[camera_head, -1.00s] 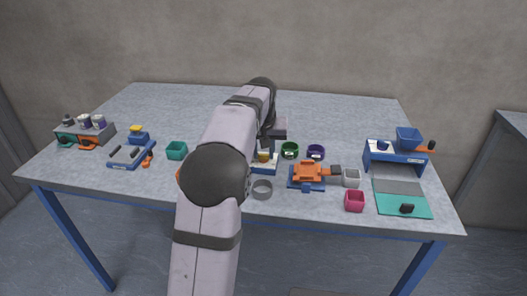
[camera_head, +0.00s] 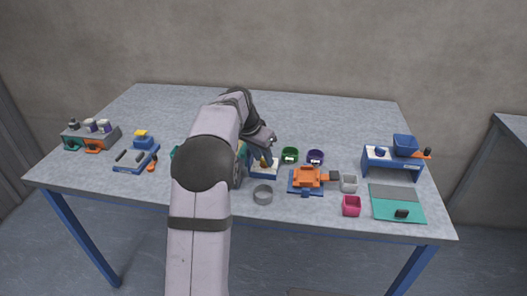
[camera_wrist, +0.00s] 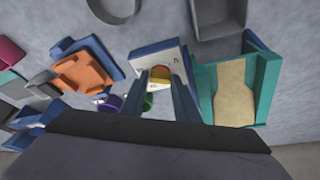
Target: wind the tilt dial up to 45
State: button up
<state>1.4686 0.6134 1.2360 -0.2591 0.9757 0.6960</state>
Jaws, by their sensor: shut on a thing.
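The tilt dial (camera_wrist: 160,76), a small orange and yellow knob, sits on a white panel with a blue edge (camera_wrist: 148,51). In the head view the white and blue panel (camera_head: 266,173) stands just right of my arm. My gripper (camera_wrist: 162,80) is shut on the dial, one blue finger on each side of it. The fingers hide part of the dial, and I cannot read its setting. A teal trough (camera_wrist: 206,91) with tan powder (camera_wrist: 235,92) in it lies right of the panel in the wrist view.
The back of the table is clear.

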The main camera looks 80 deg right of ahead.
jog(key=shift+w+d+m+g+y+p, duration=0.1)
jog(key=shift+m+g+y+p, duration=0.2)
jog(key=shift+m+p, duration=0.6)
jog(key=shift+w+d+m+g+y+p, duration=0.1)
jog(key=shift+m+g+y+p, duration=0.3)
jog(key=shift+m, duration=0.8)
